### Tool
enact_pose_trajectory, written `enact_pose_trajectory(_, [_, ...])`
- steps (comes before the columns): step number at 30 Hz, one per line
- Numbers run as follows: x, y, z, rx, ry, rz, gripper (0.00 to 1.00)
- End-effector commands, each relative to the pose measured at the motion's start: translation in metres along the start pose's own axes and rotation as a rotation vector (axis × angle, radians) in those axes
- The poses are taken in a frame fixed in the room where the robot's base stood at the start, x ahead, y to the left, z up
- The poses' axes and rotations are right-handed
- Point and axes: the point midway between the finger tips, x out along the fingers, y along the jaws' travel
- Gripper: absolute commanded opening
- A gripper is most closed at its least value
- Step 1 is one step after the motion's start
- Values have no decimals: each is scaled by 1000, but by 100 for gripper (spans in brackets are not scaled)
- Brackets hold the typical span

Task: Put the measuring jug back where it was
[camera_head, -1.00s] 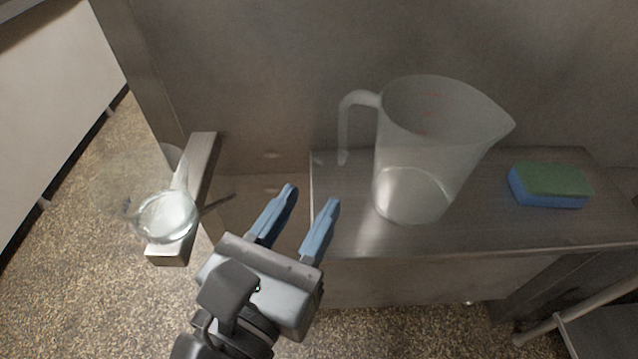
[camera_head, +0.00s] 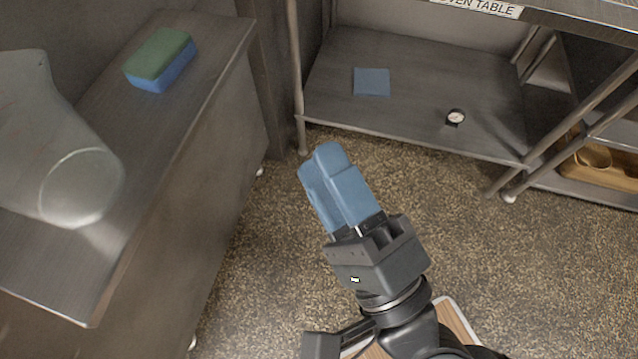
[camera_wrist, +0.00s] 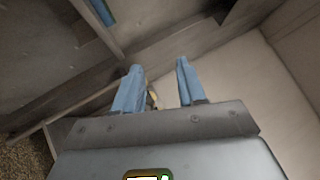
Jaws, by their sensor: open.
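My gripper (camera_head: 325,165) is over the floor to the right of the bench, well apart from the jug. Its blue fingers overlap in the head view. In the wrist view my gripper (camera_wrist: 158,78) shows two separate fingers with no jug between them. The jug is not recognisable in the wrist view.
A green and blue sponge (camera_head: 160,60) lies on the bench behind the jug. A metal oven table stands beyond, with a blue cloth (camera_head: 371,82) and a small dial (camera_head: 455,117) on its lower shelf (camera_head: 420,115). Speckled floor (camera_head: 260,250) between them is open.

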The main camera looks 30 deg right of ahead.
Motion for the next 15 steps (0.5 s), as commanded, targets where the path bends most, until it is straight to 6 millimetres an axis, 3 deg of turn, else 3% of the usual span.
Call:
enact_pose_trajectory(1, [-14,-3,-20,-161,4,13,40])
enact_pose_trajectory(6, [-62,-10,-60,-692,-43,103,40])
enact_pose_trajectory(15, [-156,-6,-99,-1452,-238,449,40])
